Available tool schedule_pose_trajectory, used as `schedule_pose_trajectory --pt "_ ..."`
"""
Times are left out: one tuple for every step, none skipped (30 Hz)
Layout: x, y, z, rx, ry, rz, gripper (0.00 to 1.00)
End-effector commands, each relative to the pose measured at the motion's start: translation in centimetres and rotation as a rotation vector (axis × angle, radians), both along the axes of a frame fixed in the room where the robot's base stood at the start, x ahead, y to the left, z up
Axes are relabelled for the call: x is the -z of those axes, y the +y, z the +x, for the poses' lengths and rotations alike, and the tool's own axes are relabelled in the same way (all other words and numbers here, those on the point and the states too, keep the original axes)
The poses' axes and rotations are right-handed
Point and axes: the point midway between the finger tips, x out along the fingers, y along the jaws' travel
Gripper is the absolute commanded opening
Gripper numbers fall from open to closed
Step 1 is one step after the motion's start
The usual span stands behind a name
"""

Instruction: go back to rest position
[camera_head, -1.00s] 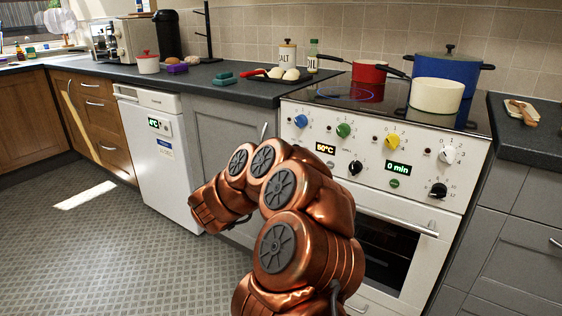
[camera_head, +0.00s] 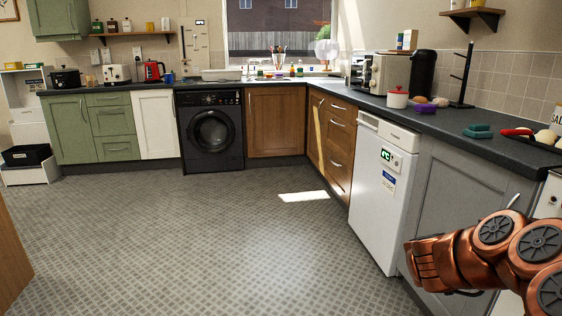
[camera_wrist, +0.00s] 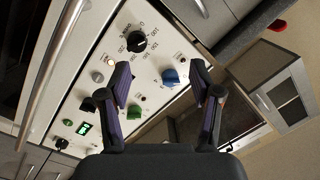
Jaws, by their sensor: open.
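My gripper (camera_wrist: 161,82) shows in the wrist view with its two dark fingers spread apart. It is open, and nothing is between the fingertips. Behind the fingers is the tilted white control panel of the stove (camera_wrist: 110,48), with a black knob, a blue knob, a green knob and a lit green display. In the head view my bent copper arm is at the lower right, in front of the grey cabinet (camera_head: 455,190). I cannot make out the gripper's fingers there.
The patterned floor (camera_head: 200,235) is open across the middle. A white fridge (camera_head: 380,200) and a wooden cabinet (camera_head: 275,122) line the right and back, with a black washing machine (camera_head: 211,133). A brown wooden edge (camera_head: 12,260) stands close at the left.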

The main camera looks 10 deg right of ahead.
Motion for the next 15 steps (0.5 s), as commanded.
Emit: schedule_pose_trajectory --pt "-2.3 1.2 1.7 -0.071 -0.009 0.012 0.64" --pt "-3.2 2.0 2.8 -0.117 -0.014 0.022 0.64" --pt "-4.4 3.3 4.4 -0.187 -0.017 0.035 0.64" --pt "-5.3 4.4 5.5 -0.242 -0.016 0.047 0.64" --pt "-6.1 5.5 6.6 -0.294 -0.014 0.055 0.64" --pt "-7.1 7.1 8.0 -0.366 -0.009 0.069 0.64" --pt "-7.9 8.3 8.9 -0.417 -0.005 0.078 0.64" --pt "-8.7 9.6 9.8 -0.472 0.001 0.088 0.64" --pt "-9.7 11.4 10.9 -0.541 0.01 0.099 0.64" --pt "-10.5 12.8 11.6 -0.592 0.02 0.105 0.64" --pt "-11.1 14.3 12.3 -0.643 0.031 0.113 0.64" --pt "-11.9 16.1 13.0 -0.709 0.048 0.124 0.64" --pt "-12.5 17.7 13.5 -0.761 0.063 0.133 0.64" --pt "-13.1 19.1 13.8 -0.808 0.077 0.139 0.64" --pt "-13.9 21.1 14.3 -0.873 0.101 0.147 0.64"
